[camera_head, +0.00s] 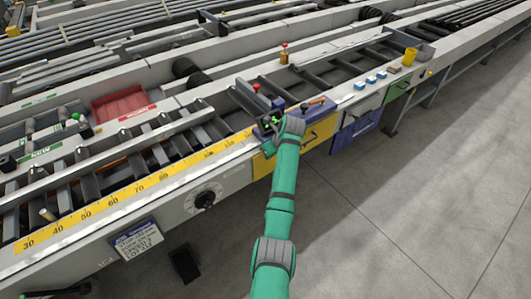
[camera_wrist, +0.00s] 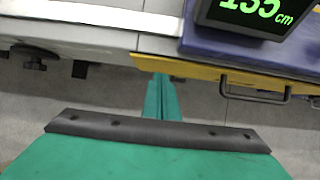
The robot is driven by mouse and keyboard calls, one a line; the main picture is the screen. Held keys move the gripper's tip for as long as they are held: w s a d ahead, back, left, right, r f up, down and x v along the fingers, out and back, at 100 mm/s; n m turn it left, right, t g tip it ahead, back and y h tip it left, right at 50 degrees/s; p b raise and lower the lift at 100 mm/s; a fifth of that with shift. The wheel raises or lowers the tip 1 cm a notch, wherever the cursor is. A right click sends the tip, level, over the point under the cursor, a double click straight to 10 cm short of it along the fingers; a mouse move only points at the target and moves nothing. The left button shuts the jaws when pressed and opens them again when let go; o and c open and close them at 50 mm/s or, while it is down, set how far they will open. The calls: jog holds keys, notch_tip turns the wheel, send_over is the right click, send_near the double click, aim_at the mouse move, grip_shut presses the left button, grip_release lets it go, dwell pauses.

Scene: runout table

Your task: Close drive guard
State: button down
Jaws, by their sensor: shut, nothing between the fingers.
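A yellow panel (camera_head: 319,132) with a dark bar handle is on the near side of the table, right of my arm. I take it for the drive guard, but no label confirms this. The wrist view shows its top edge and handle (camera_wrist: 255,96) from above. I cannot tell whether it stands slightly open. My gripper (camera_head: 268,124) is over the table's near edge, left of the handle and apart from it. It is shut and empty; its fingers are small in the head view and do not show in the wrist view.
A display reading 135 cm (camera_wrist: 252,14) sits on a blue housing (camera_wrist: 215,42) beside my wrist. A blue drawer (camera_head: 356,128) and a green panel (camera_head: 397,88) are farther right. A dial (camera_head: 205,199) sticks out at left. The floor (camera_head: 400,210) in front is clear.

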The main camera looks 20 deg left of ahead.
notch_tip(320, 180, up, 9)
jog(key=s+d+f+n+t+h, duration=0.1)
jog(key=s+d+f+n+t, duration=0.3)
jog(key=f, duration=0.6)
jog(key=s+d+f+g, duration=0.1)
jog(key=s+d+f, duration=0.1)
jog(key=d+f, duration=0.55)
jog(key=s+d+f+n+t+h, duration=0.1)
jog(key=s+d+f+n+t, duration=0.15)
jog(key=s+d+f, duration=0.4)
jog(key=s+d+f+n+t+h, duration=0.1)
jog(key=s+f+n, duration=0.3)
jog(key=s, duration=0.5)
jog(key=s+d+r+n+t, duration=0.1)
jog(key=s+d+r+n, duration=0.2)
jog(key=s, duration=0.7)
jog(key=s+d+r+n+t, duration=0.2)
jog(key=s+d+n, duration=0.15)
jog(key=s, duration=0.75)
jog(key=s+r+n+t+h, duration=0.1)
jog(key=s+r+n+t, duration=0.2)
jog(key=s+r+n, duration=0.4)
jog(key=s+r, duration=0.8)
jog(key=r, duration=0.4)
jog(key=shift+h, duration=0.3)
